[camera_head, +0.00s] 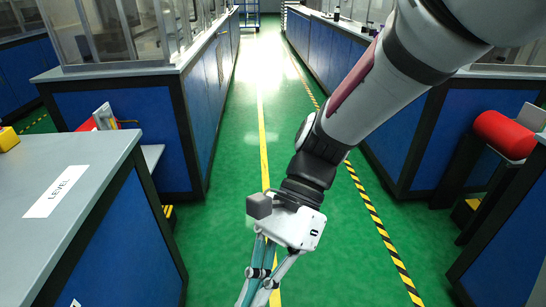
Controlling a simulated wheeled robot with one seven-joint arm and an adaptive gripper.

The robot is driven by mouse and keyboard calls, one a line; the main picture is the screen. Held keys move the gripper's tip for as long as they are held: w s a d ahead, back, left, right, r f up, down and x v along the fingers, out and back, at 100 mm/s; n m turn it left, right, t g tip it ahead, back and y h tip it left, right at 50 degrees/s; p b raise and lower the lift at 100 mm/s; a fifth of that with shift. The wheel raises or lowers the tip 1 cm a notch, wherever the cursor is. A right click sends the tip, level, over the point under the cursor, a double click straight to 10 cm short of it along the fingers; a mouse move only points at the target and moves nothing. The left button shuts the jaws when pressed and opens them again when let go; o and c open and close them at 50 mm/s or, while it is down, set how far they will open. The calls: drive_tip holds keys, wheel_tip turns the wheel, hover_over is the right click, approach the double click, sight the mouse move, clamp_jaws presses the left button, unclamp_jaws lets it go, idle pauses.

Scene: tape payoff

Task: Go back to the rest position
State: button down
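My white arm comes in from the top right and reaches down to the middle of the head camera view. My gripper (258,288) hangs at its end over the green floor aisle, pointing down. Its fingers have teal parts and lie close to each other in this view. The fingertips run to the bottom edge, so I cannot tell whether they are open or shut. I see no object held in the visible part. The gripper is apart from the benches on both sides.
A grey-topped bench (95,160) with a "LEVEL" label (62,191) stands at the near left. A red roll (504,134) sits at the right bench. Blue benches line both sides. The green aisle (235,140) between them is clear ahead.

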drive_tip(key=s+d+r+n+t+h, duration=0.2)
drive_tip(key=d+n+t, duration=0.1)
drive_tip(key=d, duration=0.4)
drive_tip(key=s+d+r+n+t+h, duration=0.1)
drive_tip(key=s+d+r+n+t, duration=0.25)
drive_tip(key=d, duration=0.35)
drive_tip(key=s+d+r+n+t+h, duration=0.2)
drive_tip(key=d+n, duration=0.1)
drive_tip(key=d, duration=0.4)
wheel_tip(320, 180, up, 24)
drive_tip(key=t+p, duration=0.4)
drive_tip(key=p, duration=1.8)
drive_tip(key=shift+w+d, duration=0.2)
